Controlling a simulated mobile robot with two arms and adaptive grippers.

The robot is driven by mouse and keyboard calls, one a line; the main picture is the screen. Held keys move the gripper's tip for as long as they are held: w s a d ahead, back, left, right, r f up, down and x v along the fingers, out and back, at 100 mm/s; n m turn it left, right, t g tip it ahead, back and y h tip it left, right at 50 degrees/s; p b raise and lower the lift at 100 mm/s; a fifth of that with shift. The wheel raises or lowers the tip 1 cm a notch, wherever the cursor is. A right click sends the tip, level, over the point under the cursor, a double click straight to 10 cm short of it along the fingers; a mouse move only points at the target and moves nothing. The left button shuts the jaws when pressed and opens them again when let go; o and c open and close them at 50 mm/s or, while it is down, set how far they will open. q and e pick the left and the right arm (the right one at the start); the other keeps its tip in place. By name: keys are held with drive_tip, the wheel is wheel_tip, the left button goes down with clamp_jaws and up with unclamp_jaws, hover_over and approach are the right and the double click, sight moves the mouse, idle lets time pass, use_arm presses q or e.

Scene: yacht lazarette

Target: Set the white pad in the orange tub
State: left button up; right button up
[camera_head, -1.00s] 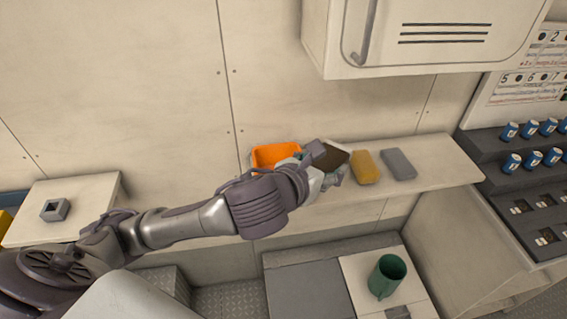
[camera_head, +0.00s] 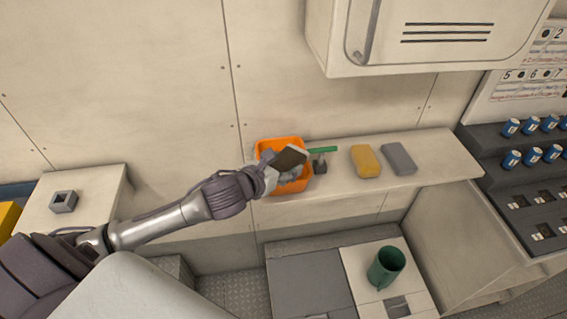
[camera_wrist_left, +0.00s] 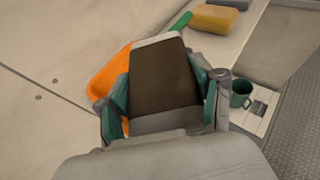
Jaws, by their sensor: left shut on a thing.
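My left gripper (camera_head: 283,165) is shut on the white pad (camera_head: 290,158), which has a dark brown face and a pale edge. In the left wrist view the pad (camera_wrist_left: 165,78) sits between both fingers. The orange tub (camera_head: 280,143) stands on the shelf below, and the pad and gripper hide much of its inside. The pad appears over the tub; I cannot tell how high it is. Part of the tub (camera_wrist_left: 108,75) shows left of the pad in the wrist view. My right gripper is not in view.
A green-handled item (camera_head: 321,151) stands right beside the tub. A yellow pad (camera_head: 365,161) and a grey pad (camera_head: 398,158) lie farther right on the shelf (camera_head: 440,160). A wall cabinet (camera_head: 425,40) hangs above. A green mug (camera_head: 386,266) stands lower down.

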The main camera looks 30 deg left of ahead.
use_arm(q)
drive_tip(key=shift+f, duration=0.2)
drive_tip(key=shift+f, duration=0.6)
drive_tip(key=o, duration=0.9)
drive_tip(key=shift+o, duration=0.2)
drive_tip(key=shift+r, duration=0.1)
